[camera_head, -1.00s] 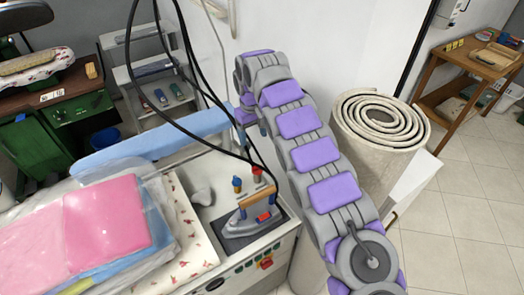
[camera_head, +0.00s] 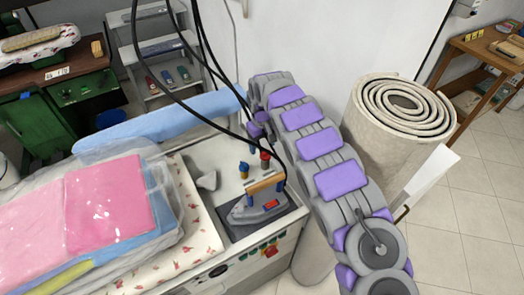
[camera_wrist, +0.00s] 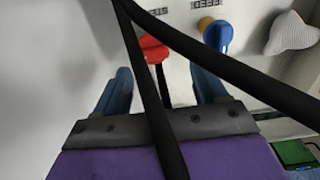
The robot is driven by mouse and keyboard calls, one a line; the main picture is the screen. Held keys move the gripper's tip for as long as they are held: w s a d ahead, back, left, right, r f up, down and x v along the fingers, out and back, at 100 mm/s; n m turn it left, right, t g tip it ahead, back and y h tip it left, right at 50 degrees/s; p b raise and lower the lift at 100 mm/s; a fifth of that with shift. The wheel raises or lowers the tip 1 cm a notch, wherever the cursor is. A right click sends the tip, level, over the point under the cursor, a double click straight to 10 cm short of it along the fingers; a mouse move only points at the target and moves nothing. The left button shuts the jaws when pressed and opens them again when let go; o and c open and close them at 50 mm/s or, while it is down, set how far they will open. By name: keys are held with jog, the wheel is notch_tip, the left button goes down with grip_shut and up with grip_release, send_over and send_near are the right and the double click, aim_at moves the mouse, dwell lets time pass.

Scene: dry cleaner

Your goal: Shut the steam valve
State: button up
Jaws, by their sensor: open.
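Two valve handles stand on the white top of the ironing unit. The red one (camera_head: 265,157), partly hidden by hoses, also shows in the wrist view (camera_wrist: 152,50) with partly covered lettering beside it that seems to read STEAM. The blue-and-yellow one (camera_head: 244,170) also shows in the wrist view (camera_wrist: 218,36), next to upside-down FEED lettering. My gripper (camera_wrist: 160,72) is open, its two blue fingers apart. In the wrist picture the red handle lies between and just beyond the fingertips; I see no clear contact. In the head view my arm and the hoses mostly hide the gripper.
Black hoses (camera_head: 205,62) hang across the valve area and cross in front of my gripper. An iron (camera_head: 255,208) rests beside the valves. Bagged pink clothes (camera_head: 105,205) lie left, a rolled carpet (camera_head: 372,140) stands right. Tiled floor (camera_head: 480,200) is free at right.

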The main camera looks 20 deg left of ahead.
aim_at(266, 152)
jog(key=d+f, duration=0.2)
jog(key=shift+d+f, duration=0.15)
jog(key=shift+f, duration=0.15)
jog(key=shift+a+f, duration=0.15)
jog(key=shift+a, duration=0.75)
jog(key=shift+c, duration=0.5)
jog(key=shift+f, duration=0.1)
jog(key=shift+c, duration=0.8)
jog(key=shift+d+r, duration=0.2)
jog(key=shift+d, duration=0.35)
jog(key=c, duration=0.5)
jog(key=shift+a, duration=0.1)
jog(key=c, duration=0.3)
